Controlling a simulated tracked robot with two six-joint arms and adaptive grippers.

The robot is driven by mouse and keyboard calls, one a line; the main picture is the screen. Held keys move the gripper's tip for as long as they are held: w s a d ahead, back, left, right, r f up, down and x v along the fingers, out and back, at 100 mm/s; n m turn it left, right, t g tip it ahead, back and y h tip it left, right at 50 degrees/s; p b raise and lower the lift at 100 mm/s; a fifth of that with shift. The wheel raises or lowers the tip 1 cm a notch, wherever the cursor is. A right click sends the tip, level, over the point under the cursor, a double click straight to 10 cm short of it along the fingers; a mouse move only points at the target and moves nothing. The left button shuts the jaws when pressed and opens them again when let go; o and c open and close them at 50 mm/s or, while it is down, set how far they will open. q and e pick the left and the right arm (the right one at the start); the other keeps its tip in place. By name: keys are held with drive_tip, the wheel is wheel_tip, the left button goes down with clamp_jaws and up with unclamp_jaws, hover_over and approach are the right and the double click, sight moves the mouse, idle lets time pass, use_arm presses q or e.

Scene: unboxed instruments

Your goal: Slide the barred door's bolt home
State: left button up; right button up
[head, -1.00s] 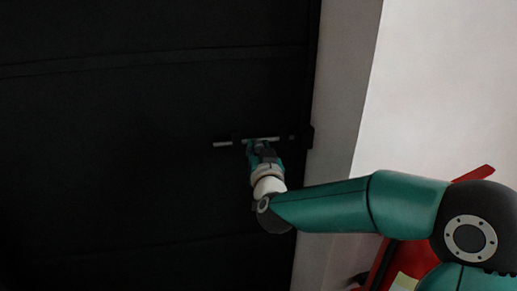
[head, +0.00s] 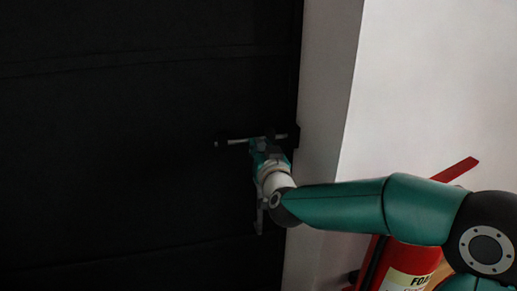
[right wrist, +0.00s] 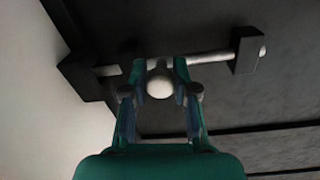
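The barred door's bolt (head: 236,141) is a thin silver rod lying across the black door (head: 130,110) near its right edge. In the right wrist view the rod (right wrist: 215,57) runs through a dark bracket (right wrist: 247,51), with a short end sticking out beyond it. My right gripper (head: 262,147) is at the bolt. In the right wrist view its fingers (right wrist: 160,76) are closed around the bolt's round pale knob (right wrist: 160,85). My left gripper is out of view.
A pale wall (head: 400,90) stands right of the door. A red fire extinguisher (head: 412,258) with a pale label stands at the lower right, partly behind my right arm. A slanted red bar (head: 457,169) shows above my arm. The door's face left of the bolt is clear.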

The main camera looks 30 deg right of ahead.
drive_tip(key=o, duration=0.5)
drive_tip(key=shift+s+d, duration=0.15)
drive_tip(key=shift+d, duration=0.35)
drive_tip(key=shift+c, duration=0.2)
drive_tip(key=shift+a, duration=0.1)
drive_tip(key=shift+a, duration=0.1)
drive_tip(key=shift+s, duration=0.1)
drive_tip(key=v, duration=1.1)
drive_tip(key=shift+s+a, duration=0.15)
drive_tip(key=shift+s, duration=0.2)
